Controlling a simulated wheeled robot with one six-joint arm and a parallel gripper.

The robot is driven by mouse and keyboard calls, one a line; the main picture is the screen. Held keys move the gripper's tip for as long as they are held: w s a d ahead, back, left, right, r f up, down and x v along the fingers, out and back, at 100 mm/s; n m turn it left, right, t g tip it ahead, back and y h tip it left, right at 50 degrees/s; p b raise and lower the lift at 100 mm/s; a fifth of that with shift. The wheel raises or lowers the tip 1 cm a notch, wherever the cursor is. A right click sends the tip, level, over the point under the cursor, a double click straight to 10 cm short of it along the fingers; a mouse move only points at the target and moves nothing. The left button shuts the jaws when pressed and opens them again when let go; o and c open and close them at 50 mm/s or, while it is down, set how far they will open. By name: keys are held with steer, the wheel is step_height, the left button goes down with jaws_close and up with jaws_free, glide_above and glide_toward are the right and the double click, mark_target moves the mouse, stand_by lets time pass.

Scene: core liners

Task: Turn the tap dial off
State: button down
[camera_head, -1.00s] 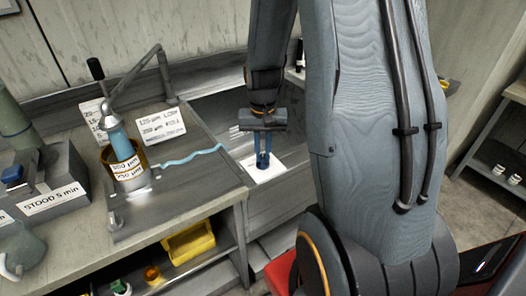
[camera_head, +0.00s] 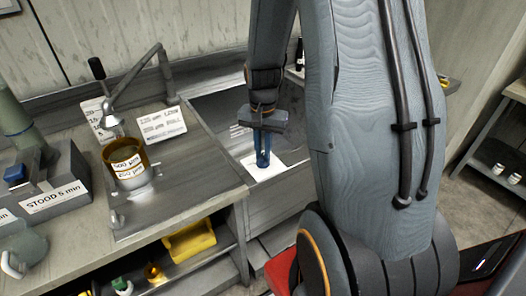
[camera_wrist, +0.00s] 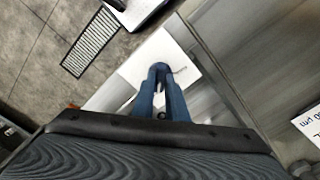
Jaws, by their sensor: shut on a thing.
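My gripper (camera_head: 263,158) points down over a white plate (camera_head: 250,165) at the right of the bench, its blue fingers close together. In the wrist view its fingertips (camera_wrist: 161,72) meet at a small dark blue round piece, apparently the tap dial (camera_wrist: 161,67), above the white plate. The fingers hide most of the dial, so its marking and angle cannot be read. The grey tap spout (camera_head: 138,78) arches over a brass-rimmed sieve stack (camera_head: 127,163). No water shows below the spout or on the bench top.
A black-knobbed lever (camera_head: 97,70) and label cards (camera_head: 161,125) stand behind the sieves. A grey block marked "STOOD 5 min" (camera_head: 55,190) is at left. A yellow bin (camera_head: 190,241) sits on the shelf below. A side rack (camera_head: 500,165) stands at right.

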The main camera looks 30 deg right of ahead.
mark_target(263, 156)
steer(key=c, duration=1.8)
jaws_free()
steer(key=shift+o, duration=0.2)
steer(key=shift+r+b, duration=0.95)
steer(key=shift+r, duration=3)
steer(key=s+a+f+n+b, duration=0.1)
steer(key=s+a+f+n, duration=0.1)
steer(key=s+a+n, duration=0.2)
steer(key=s+a+f+n+t+b, duration=0.1)
steer(key=s+a+f+n+b, duration=0.1)
steer(key=a+n, duration=0.3)
steer(key=s+a, duration=0.1)
steer(key=a, duration=0.2)
steer(key=shift+s+a+n, duration=0.4)
